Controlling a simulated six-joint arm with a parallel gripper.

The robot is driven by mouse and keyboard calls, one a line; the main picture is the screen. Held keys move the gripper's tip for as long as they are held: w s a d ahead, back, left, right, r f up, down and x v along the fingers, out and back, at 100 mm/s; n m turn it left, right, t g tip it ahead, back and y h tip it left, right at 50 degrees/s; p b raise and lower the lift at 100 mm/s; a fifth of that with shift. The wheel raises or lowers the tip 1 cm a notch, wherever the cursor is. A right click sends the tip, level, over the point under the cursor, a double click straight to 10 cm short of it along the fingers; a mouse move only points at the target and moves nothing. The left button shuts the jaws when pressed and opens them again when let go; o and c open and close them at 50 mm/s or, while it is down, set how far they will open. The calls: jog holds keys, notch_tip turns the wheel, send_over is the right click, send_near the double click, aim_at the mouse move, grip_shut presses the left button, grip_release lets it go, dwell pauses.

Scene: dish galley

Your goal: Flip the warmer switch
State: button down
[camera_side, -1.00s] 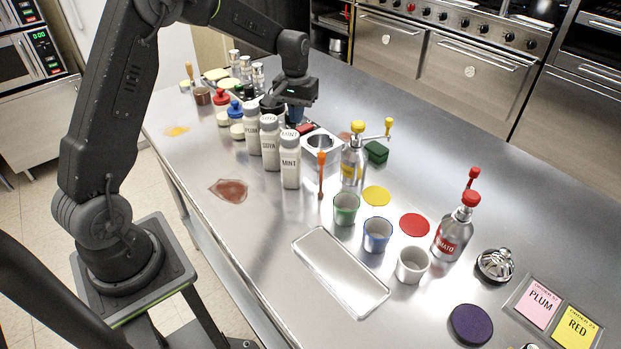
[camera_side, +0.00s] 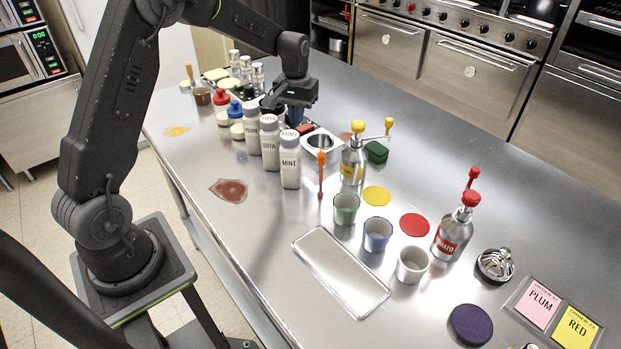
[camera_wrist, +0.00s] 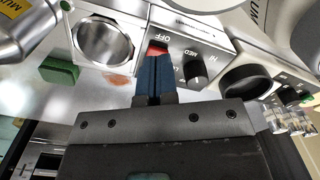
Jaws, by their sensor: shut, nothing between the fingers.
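The warmer is a metal box with a round well; its body (camera_side: 333,146) stands behind the white bottles in the side view. In the wrist view its panel (camera_wrist: 197,47) has the words OFF, MED and HI and a black knob (camera_wrist: 196,68). The red switch (camera_wrist: 158,48) is beside the word OFF, partly hidden by my fingertips. My gripper (camera_wrist: 154,62) has blue fingers closed together and empty, with the tips at the red switch. I cannot tell whether they touch it. In the side view my gripper (camera_side: 296,118) is behind the bottles, above the warmer's left end.
The white bottle marked MINT (camera_side: 290,163) and others like it stand close in front of my gripper. A yellow-topped metal pump bottle (camera_side: 353,160) and a green block (camera_side: 376,152) are right of the warmer. The counter behind is clear.

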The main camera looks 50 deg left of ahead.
jog(key=shift+f, duration=1.25)
dwell(0.5)
jog(key=shift+r, duration=3.55)
